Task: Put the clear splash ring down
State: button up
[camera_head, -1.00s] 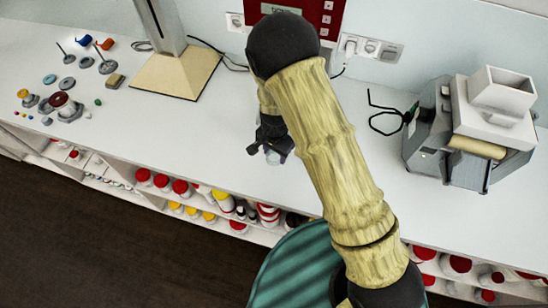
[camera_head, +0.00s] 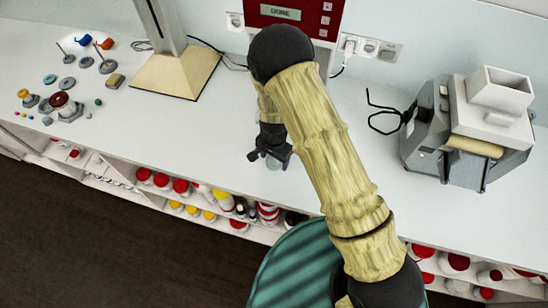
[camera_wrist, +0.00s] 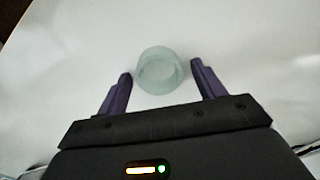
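The clear splash ring (camera_wrist: 158,82) is a pale, greenish see-through ring. In the wrist view it sits on the white worktop between my gripper's two fingers, with a gap on each side. My gripper (camera_wrist: 161,72) is open around it, the dark purple fingers spread apart. In the head view my gripper (camera_head: 270,160) is low over the front part of the worktop. A small part of the ring (camera_head: 273,164) shows there below the fingers, mostly hidden.
Shelves of jars (camera_head: 180,187) lie below the worktop's front edge. The worktop around my gripper is clear.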

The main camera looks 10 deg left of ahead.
jog(key=shift+r, duration=0.15)
notch_tip(320, 180, up, 12)
jog(key=b, duration=0.3)
dwell(0.4)
dwell(0.5)
jog(key=s+d+r+n+t, duration=0.1)
jog(key=d+r, duration=0.3)
jog(key=d, duration=0.4)
jog(key=s+d+r+n, duration=0.2)
jog(key=s+d+r, duration=0.2)
jog(key=d, duration=0.5)
jog(key=s+d+r+n+t, duration=0.1)
jog(key=d+r, duration=0.3)
jog(key=d, duration=0.4)
jog(key=shift+s+d+r+n+t, duration=0.3)
jog(key=shift+s+r, duration=0.1)
jog(key=shift+s, duration=0.4)
jog(key=shift+f, duration=0.2)
